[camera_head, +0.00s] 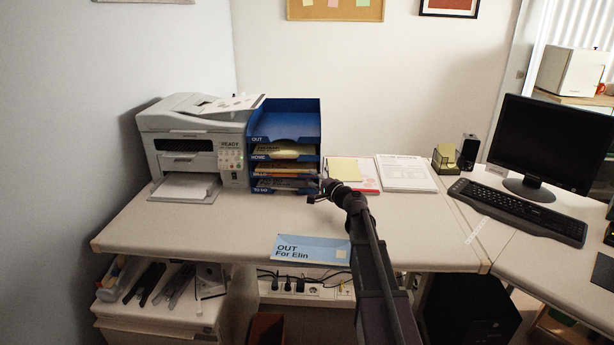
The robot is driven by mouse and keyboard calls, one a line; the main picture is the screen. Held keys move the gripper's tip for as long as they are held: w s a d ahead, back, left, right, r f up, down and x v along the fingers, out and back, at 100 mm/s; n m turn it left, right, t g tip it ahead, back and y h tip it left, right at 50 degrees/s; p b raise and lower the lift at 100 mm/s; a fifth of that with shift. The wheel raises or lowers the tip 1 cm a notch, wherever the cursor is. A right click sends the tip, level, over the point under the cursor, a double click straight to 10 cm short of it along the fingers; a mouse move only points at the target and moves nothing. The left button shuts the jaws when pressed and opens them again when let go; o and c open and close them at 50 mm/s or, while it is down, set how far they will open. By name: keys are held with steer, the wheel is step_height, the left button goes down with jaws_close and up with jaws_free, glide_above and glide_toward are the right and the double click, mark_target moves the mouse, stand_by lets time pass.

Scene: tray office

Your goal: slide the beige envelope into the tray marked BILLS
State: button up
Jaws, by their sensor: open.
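A blue letter tray stack (285,104) stands on the desk right of the printer. Its levels read OUT at the top, then HOME, a level that seems to read BILLS (262,174), and TO DO at the bottom. Yellowish-beige papers show inside the levels under OUT. They are too small to tell which one, if any, is the beige envelope. My gripper (318,191) is open at the stack's lower right front corner, its fingers small and dark. I cannot tell whether it touches the tray or a paper.
A printer (195,143) stands left of the stack. Papers with a yellow pad (345,169) and a white sheet pile (406,173) lie to the right. A blue "OUT For Elin" card (311,250) is at the desk's front edge. The left desk front is clear.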

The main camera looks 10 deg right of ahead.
steer(key=shift+s+d, duration=0.35)
steer(key=shift+s, duration=0.3)
steer(key=shift+r, duration=0.1)
stand_by(0.4)
